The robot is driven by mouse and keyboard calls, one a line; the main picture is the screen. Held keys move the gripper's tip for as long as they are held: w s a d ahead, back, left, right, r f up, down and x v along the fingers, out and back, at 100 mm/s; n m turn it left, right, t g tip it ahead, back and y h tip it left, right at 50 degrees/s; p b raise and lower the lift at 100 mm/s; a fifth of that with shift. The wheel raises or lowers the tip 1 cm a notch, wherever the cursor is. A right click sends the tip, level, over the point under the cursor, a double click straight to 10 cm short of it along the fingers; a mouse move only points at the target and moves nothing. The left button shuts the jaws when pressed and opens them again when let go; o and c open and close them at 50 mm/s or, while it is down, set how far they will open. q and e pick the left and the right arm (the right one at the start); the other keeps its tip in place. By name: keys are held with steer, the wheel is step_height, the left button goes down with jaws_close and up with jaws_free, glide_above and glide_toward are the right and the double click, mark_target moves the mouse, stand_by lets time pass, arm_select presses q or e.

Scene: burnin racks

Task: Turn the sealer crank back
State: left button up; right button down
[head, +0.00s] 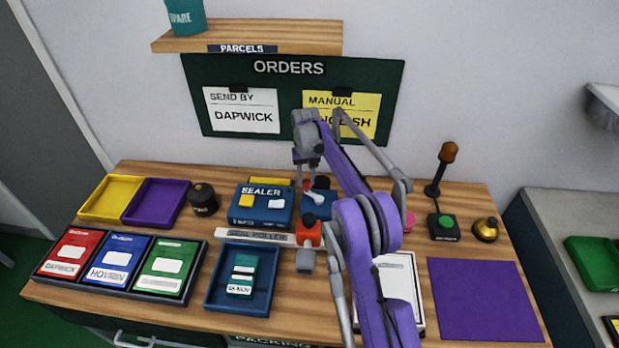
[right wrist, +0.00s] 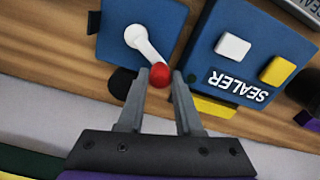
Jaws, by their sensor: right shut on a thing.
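The blue sealer (head: 272,212) stands at the middle of the wooden table; its labelled top with a white and a yellow block also fills the upper right of the right wrist view (right wrist: 218,48). Beside it is a blue crank housing with a white crank arm (right wrist: 147,42) ending in a red knob (right wrist: 160,75). In the head view the crank (head: 314,194) is partly hidden by my right arm. My right gripper (right wrist: 160,84) is shut on the red knob, one finger on each side. In the head view it hangs above the crank (head: 308,174). My left gripper is not in view.
A red-orange tool with a grey roller (head: 305,262) is close in front of the crank. A blue tray (head: 212,290) holds a teal item. A dark round pot (head: 203,200) stands left of the sealer. A green button box (head: 446,224) and a purple mat (head: 484,298) are at the right.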

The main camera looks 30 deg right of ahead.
steer(key=n, duration=0.1)
steer(key=s+a+n, duration=0.1)
steer(key=n, duration=0.1)
steer(key=shift+a+n, duration=0.2)
steer(key=shift+n, duration=0.1)
steer(key=shift+s+a+n+b, duration=0.15)
steer(key=shift+s+n+b, duration=0.1)
steer(key=shift+n, duration=0.35)
steer(key=shift+s+a+n+b, duration=0.15)
steer(key=shift+s+n+b, duration=0.1)
steer(key=shift+n, duration=0.35)
steer(key=c, duration=0.6)
jaws_free()
steer(key=shift+r, duration=0.1)
step_height(320, 180, up, 11)
steer(key=shift+f+p, duration=0.15)
steer(key=shift+p, duration=0.3)
